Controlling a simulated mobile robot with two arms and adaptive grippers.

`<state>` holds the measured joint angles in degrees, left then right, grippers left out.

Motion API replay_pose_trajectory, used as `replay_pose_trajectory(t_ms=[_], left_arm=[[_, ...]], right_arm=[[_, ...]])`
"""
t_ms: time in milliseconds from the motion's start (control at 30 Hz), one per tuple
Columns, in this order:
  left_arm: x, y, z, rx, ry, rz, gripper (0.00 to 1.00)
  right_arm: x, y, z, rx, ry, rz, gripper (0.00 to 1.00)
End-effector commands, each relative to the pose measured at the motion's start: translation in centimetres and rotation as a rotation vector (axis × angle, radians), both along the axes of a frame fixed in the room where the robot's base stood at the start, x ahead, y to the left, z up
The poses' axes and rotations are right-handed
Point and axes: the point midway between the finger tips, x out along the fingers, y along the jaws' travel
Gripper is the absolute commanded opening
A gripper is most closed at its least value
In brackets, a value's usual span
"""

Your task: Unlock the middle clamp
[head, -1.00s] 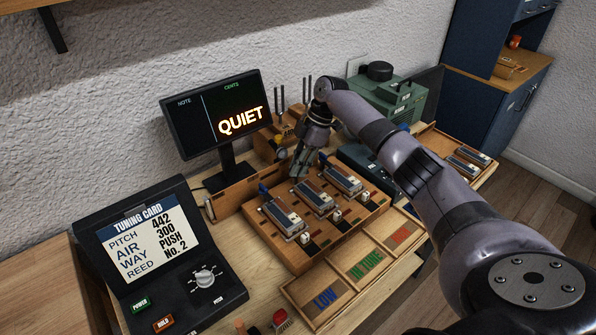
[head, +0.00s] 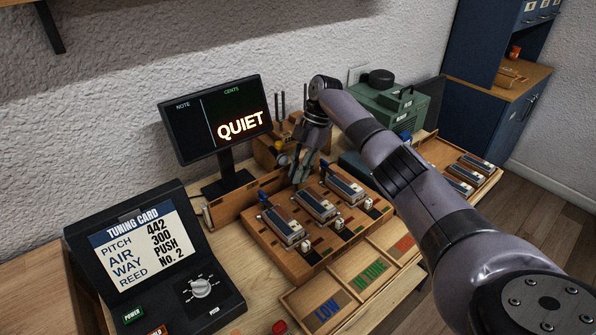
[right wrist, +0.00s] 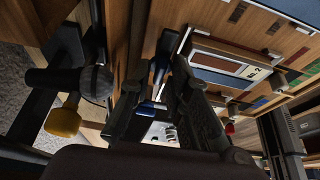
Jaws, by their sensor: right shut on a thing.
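Three reed blocks with clamps sit in a row on a slotted wooden board (head: 290,258). The middle reed block (head: 314,204) has its back end by my right gripper (head: 298,175). In the right wrist view the fingers of this gripper (right wrist: 160,100) are closed around a blue clamp lever (right wrist: 160,72), beside a plate marked No. 2 (right wrist: 232,65). In the head view the gripper hides the middle lever. The left block's blue lever (head: 263,195) stands free at its back end. My left gripper is not in view.
A monitor (head: 217,118) reading QUIET stands behind the board. A tuning card console (head: 150,250) is at left. Trays marked LOW and IN TUNE (head: 368,277) lie in front. A green machine (head: 385,108) and a tray with several reed blocks (head: 470,174) are at right.

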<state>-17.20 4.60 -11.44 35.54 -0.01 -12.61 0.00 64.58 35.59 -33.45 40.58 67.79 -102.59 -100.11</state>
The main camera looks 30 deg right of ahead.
Motion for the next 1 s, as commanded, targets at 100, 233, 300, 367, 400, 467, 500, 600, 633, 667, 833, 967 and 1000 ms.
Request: replay_pose_trajectory(t_ms=[100, 233, 300, 367, 400, 467, 500, 600, 633, 667, 833, 967, 1000], left_arm=[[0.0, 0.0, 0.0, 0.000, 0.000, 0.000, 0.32], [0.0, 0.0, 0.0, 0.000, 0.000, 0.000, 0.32], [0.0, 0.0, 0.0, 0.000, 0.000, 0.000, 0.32], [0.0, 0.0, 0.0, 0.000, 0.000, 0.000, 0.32], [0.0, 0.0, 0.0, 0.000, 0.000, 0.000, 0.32], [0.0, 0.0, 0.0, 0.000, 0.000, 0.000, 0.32], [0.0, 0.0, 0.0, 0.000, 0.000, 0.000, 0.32], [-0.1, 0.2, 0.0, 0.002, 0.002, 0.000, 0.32], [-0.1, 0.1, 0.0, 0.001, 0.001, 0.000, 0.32], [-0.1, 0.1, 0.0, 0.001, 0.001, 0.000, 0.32], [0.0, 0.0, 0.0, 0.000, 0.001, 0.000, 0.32], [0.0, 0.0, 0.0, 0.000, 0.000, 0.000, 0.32], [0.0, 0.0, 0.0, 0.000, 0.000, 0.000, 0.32]], right_arm=[[0.0, 0.1, 0.0, 0.001, 0.001, 0.001, 0.00], [0.0, 0.1, -0.1, 0.001, 0.001, 0.000, 0.26], [0.0, 0.1, -0.1, 0.001, 0.000, 0.000, 0.28], [0.0, 0.1, 0.0, 0.001, 0.000, 0.000, 0.28], [0.0, 0.0, 0.0, 0.001, 0.000, 0.000, 0.28], [0.0, 0.0, 0.0, 0.001, 0.000, 0.000, 0.28], [0.0, 0.0, 0.0, 0.001, 0.000, 0.000, 0.28], [0.0, -0.1, 0.2, 0.000, -0.001, 0.000, 0.28], [0.1, -0.1, 0.4, 0.000, -0.001, -0.002, 0.28], [0.1, -0.3, 0.7, 0.001, -0.001, -0.002, 0.28], [0.2, -1.4, 3.4, 0.000, -0.004, -0.003, 0.28], [0.3, -2.4, 6.2, 0.002, -0.004, -0.003, 0.28], [0.4, -2.8, 7.0, 0.001, -0.003, -0.002, 0.28]])
